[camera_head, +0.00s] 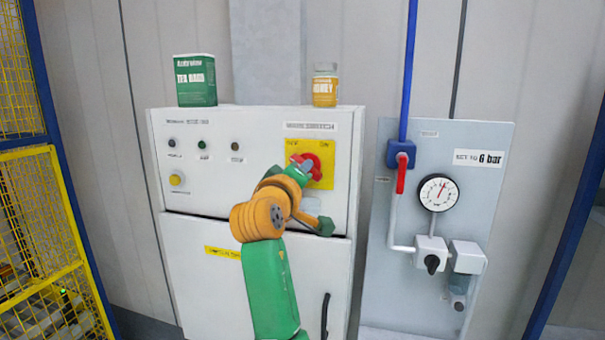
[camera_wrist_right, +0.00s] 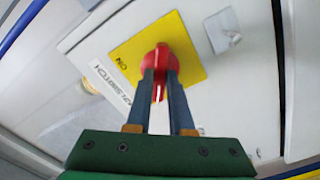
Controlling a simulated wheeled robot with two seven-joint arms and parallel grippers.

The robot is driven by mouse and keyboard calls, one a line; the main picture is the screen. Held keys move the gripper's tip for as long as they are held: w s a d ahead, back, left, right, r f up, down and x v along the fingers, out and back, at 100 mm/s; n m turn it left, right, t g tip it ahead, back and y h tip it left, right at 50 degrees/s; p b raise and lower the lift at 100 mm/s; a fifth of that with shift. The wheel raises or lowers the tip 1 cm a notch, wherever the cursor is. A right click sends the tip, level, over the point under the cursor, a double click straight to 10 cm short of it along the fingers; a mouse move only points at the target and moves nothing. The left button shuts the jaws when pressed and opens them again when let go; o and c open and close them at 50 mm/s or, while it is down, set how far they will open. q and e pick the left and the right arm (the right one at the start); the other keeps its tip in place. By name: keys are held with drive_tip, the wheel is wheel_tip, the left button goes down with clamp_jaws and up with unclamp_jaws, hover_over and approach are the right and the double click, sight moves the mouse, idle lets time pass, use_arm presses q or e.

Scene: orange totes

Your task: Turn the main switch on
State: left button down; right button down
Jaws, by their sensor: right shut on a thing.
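The main switch is a red rotary knob (camera_head: 312,162) on a yellow plate (camera_head: 322,181) at the right of the white cabinet's upper panel. OFF is printed at the plate's upper left and ON at its upper right. My right gripper (camera_head: 303,166) reaches the knob from below and partly covers it and the plate. In the right wrist view, the two fingers of my right gripper (camera_wrist_right: 160,85) stand on either side of the red knob's grip (camera_wrist_right: 164,58) and are shut on it. The knob's exact angle is hard to tell. My left gripper is not in view.
A green tea box (camera_head: 195,80) and a honey jar (camera_head: 325,86) stand on the white cabinet (camera_head: 190,240). Right of it is a grey panel (camera_head: 400,290) with a red-handled valve (camera_head: 401,172) and a gauge (camera_head: 438,192). A yellow mesh fence (camera_head: 45,240) stands at the left.

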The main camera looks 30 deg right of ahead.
drive_tip(key=m+b, duration=0.1)
drive_tip(key=m, duration=0.9)
drive_tip(key=shift+r+m, duration=0.1)
drive_tip(key=shift+m, duration=0.5)
drive_tip(key=c, duration=0.9)
unclamp_jaws()
drive_tip(key=shift+o, duration=0.5)
drive_tip(key=shift+w+d, duration=0.1)
drive_tip(key=b+v, duration=0.4)
drive_tip(key=v, duration=0.3)
